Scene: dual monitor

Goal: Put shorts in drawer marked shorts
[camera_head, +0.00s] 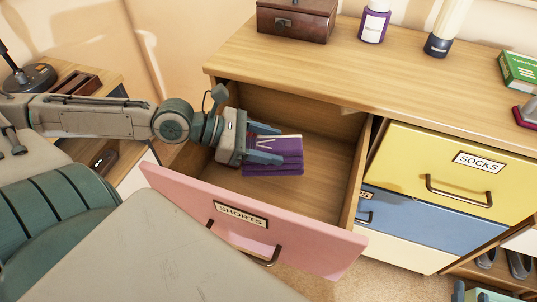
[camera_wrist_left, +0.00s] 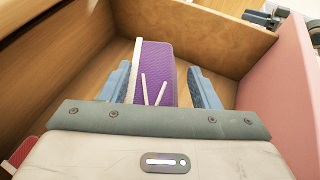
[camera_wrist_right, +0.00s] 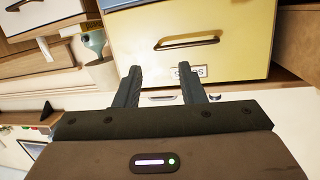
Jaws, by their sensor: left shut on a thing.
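The folded purple shorts (camera_head: 280,166) with white drawstrings are inside the open pink drawer (camera_head: 190,197), whose label reads SHORTS. My left gripper (camera_head: 264,143) reaches down into this drawer and is shut on the shorts. In the left wrist view the shorts (camera_wrist_left: 153,75) lie between the two blue fingers (camera_wrist_left: 160,88), low over the wooden drawer floor. I cannot tell whether they touch the floor. My right gripper (camera_wrist_right: 161,88) is open and empty in its wrist view, with a yellow drawer front beyond it.
The wooden dresser top (camera_head: 300,65) carries a brown box (camera_head: 296,20), a purple bottle (camera_head: 374,22) and a green box (camera_head: 520,68). A closed yellow SOCKS drawer (camera_head: 450,175) and a blue drawer (camera_head: 410,222) are to the right. The drawer's right part is empty.

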